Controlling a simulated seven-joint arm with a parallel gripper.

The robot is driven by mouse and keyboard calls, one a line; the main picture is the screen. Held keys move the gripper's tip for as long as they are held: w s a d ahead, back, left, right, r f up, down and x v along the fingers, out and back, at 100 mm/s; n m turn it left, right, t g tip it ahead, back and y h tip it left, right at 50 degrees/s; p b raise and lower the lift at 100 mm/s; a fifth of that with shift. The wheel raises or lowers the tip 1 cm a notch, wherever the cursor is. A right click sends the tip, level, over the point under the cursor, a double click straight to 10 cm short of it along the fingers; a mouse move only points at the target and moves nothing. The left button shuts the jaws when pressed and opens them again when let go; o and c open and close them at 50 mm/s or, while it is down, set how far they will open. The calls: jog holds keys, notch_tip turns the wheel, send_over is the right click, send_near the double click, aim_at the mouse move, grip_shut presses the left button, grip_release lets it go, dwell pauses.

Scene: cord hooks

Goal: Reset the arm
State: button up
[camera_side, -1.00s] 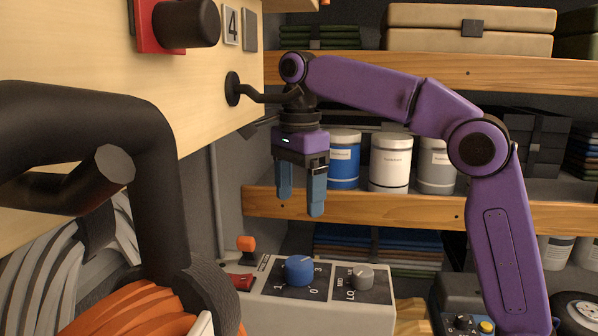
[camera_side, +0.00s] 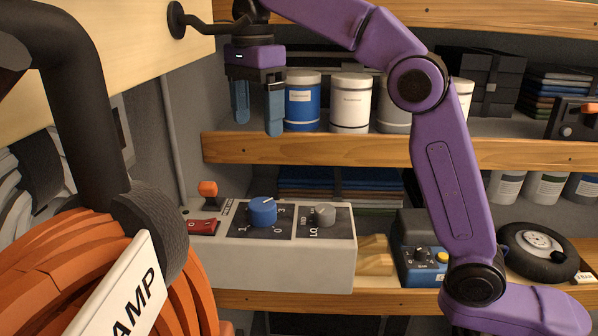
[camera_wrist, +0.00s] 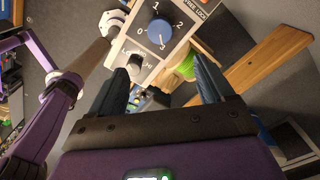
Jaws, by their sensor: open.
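My gripper (camera_side: 257,108) is open and empty, fingers pointing down, at the upper left of the side view. It hangs in the air in front of the shelf, above the grey control box (camera_side: 300,272) with the blue knob (camera_side: 262,212). In the wrist view my gripper's two blue-grey fingers (camera_wrist: 166,84) stand apart with nothing between them. Past the fingertips the wrist view shows the control box with its blue knob (camera_wrist: 158,32).
A black hook (camera_side: 178,20) juts from the wooden panel near my arm. An orange cord coil (camera_side: 60,270) hangs at the front left under a thick black hook. White and blue tins (camera_side: 302,103) stand on the shelf behind my gripper. A red switch (camera_side: 201,227) sits on the box.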

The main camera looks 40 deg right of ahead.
jog(key=s+d+f+n, duration=0.1)
jog(key=s+f+n, duration=0.2)
jog(key=n, duration=0.2)
jog(key=s+d+f+n, duration=0.1)
jog(key=s+f+n, duration=0.3)
jog(key=n, duration=0.1)
jog(key=s+d+f+n, duration=0.1)
jog(key=s+f+n, duration=0.2)
jog(key=f+n, duration=0.1)
jog(key=shift+s+d+f+n+t+h, duration=0.2)
jog(key=shift+d+n+t+h, duration=0.15)
jog(key=shift+n, duration=0.45)
jog(key=s+d+f+n, duration=0.5)
jog(key=s+f+n, duration=0.1)
jog(key=s, duration=0.3)
jog(key=s+d+f+n+y, duration=0.1)
jog(key=s+d+f+n, duration=0.5)
jog(key=s+n, duration=0.2)
jog(key=shift+s+f+n, duration=0.25)
jog(key=shift+s+n, duration=0.05)
jog(key=shift+s, duration=0.95)
